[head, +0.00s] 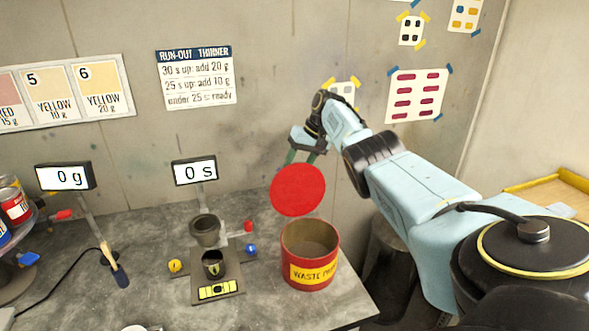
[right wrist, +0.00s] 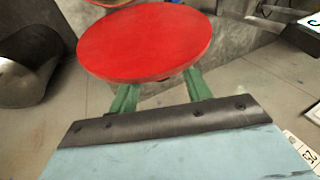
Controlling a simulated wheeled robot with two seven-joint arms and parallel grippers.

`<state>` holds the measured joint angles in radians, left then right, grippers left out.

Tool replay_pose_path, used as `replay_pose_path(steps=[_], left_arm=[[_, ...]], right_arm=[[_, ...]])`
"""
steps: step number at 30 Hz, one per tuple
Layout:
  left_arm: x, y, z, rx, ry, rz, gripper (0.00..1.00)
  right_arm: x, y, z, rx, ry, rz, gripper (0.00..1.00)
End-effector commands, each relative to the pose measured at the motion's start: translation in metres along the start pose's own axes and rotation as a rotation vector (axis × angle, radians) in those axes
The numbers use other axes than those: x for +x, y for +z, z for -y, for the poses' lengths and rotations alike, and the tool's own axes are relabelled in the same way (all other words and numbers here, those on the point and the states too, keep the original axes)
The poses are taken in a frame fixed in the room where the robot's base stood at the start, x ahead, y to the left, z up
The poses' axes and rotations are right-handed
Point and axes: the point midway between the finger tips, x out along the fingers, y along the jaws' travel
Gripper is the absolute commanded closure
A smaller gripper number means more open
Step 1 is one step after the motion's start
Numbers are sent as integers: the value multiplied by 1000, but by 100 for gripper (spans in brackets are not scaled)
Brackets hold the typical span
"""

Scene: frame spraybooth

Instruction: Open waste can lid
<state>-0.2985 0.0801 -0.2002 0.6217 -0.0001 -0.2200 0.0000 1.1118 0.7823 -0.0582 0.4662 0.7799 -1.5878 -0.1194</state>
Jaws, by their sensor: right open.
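The waste can (head: 310,270) is a red cylinder with a yellow "WASTE" label, upright near the table's front right. Its mouth is uncovered and I see into it. A round red lid (head: 298,190) stands raised above the can's back rim, its flat face toward the head camera. My right gripper (head: 301,157) is behind and above the lid, its green fingers apart and partly hidden by it. In the right wrist view the lid (right wrist: 145,42) lies across the fingertips, hiding their ends; I cannot tell whether they touch. My left gripper is not in view.
The wall is close behind my right gripper.

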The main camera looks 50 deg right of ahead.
Motion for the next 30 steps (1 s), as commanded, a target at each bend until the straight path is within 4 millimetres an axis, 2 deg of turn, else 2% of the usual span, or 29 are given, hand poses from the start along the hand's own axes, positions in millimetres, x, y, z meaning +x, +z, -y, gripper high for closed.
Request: replay_pose_path(steps=[1, 6, 12, 18, 30], left_arm=[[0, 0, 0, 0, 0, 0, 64], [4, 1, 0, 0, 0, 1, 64], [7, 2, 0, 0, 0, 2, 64], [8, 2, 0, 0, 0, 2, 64], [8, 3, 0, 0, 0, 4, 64]], right_arm=[[-15, -2, -1, -2, 2, -7, 52], [-53, -1, -1, -1, 1, -6, 52], [-87, 0, -1, 0, 0, -2, 52], [-100, 1, -1, 1, 1, 0, 52], [-101, 0, -1, 0, 1, 0, 52]])
